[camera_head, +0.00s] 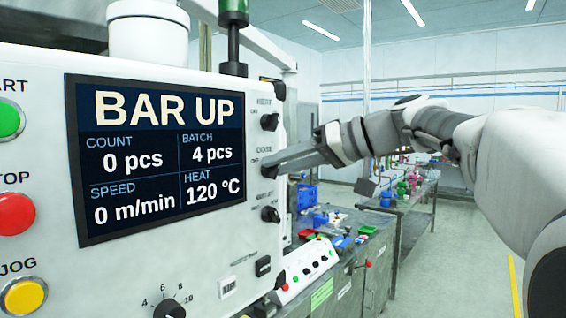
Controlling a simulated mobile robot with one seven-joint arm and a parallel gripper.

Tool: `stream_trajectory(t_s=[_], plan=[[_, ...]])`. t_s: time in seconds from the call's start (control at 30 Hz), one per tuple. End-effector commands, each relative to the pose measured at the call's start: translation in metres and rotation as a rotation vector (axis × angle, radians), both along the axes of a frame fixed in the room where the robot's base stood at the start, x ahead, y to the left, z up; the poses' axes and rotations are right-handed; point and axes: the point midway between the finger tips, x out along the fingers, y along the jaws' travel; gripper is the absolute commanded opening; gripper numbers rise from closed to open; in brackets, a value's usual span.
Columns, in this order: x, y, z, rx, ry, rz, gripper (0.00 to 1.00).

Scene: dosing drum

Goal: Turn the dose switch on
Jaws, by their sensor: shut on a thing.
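The dose switch (267,171) is a small black rotary knob on the white panel, right of the display (158,155). It is the middle knob of a column of three, under a small label that looks like "DOSE". My gripper (278,166) reaches in from the right, its fingers at the panel and shut on this knob. The fingers hide part of the knob, and its exact turn position cannot be told. The display reads BAR UP, count 0 pcs, batch 4 pcs, speed 0 m/min, heat 120 °C.
Similar black knobs sit just above (270,121) and below (270,214) the dose switch. Green start (8,119), red stop (14,213) and yellow jog (24,296) buttons line the left. A cluttered workbench (372,262) stands behind; the floor at right is open.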

Motion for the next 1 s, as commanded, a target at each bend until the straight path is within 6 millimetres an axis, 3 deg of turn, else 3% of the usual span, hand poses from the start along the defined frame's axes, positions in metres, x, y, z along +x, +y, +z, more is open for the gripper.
stream_trajectory(t_s=[0.47, 0.5, 0.63, 1.0], plan=[[0.0003, -0.0003, 0.0011, 0.010, 0.009, -0.001, 0.00], [0.0003, -0.0003, 0.0011, 0.010, 0.009, -0.001, 0.43], [0.0002, -0.0003, 0.0008, 0.010, 0.009, -0.001, 0.66], [-0.0012, -0.0037, 0.0013, 0.009, 0.009, -0.002, 0.67]])
